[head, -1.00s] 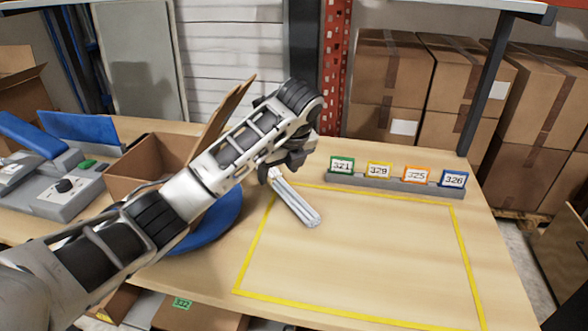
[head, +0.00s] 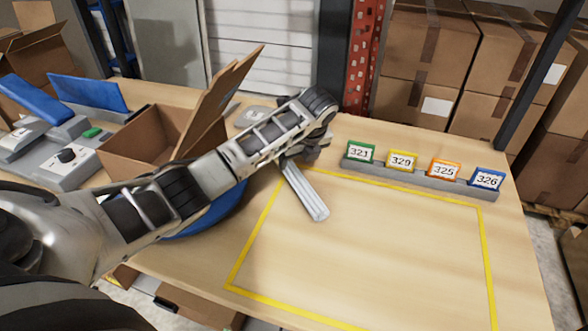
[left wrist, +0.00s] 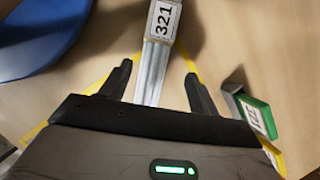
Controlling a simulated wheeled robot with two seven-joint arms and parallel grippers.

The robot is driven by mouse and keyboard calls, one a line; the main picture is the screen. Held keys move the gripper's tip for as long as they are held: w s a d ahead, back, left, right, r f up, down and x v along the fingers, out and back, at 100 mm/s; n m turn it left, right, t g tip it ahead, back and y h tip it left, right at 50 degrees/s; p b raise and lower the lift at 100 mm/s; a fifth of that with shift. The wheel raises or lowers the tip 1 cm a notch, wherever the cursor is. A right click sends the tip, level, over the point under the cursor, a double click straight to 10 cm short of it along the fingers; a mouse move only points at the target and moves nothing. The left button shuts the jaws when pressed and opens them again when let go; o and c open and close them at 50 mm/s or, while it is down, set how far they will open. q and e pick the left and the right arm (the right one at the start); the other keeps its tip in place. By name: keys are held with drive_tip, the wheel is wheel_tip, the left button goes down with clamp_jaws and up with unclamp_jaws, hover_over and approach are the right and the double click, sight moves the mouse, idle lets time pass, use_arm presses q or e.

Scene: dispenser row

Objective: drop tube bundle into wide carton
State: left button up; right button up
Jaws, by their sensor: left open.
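The tube bundle (head: 305,192) is a set of pale grey tubes at the left of the yellow-taped area. In the left wrist view the bundle (left wrist: 151,72) carries a white label reading 321. My left gripper (head: 300,150) is over the bundle's far end in the head view and hides it. In the left wrist view my left gripper (left wrist: 157,78) has its fingers apart, one on either side of the bundle. Whether they touch it I cannot tell. An open brown carton (head: 150,145) with a raised flap stands left of my arm. My right gripper is out of view.
A grey rail with numbered cards (head: 402,162) stands behind the taped area. A blue round disc (head: 212,218) lies partly under my arm. A grey device (head: 66,160) sits at the left. The inside of the yellow tape is mostly clear.

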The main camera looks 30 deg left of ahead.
sight(292, 166)
use_arm(q)
drive_tip(key=f, duration=0.1)
drive_tip(key=a+f, duration=0.2)
drive_tip(key=f, duration=0.1)
drive_tip(key=shift+w+a+f, duration=0.1)
drive_tip(key=shift+w+f, duration=0.2)
drive_tip(key=shift+f, duration=0.1)
drive_tip(key=c, duration=1.1)
drive_tip(key=shift+r, duration=0.1)
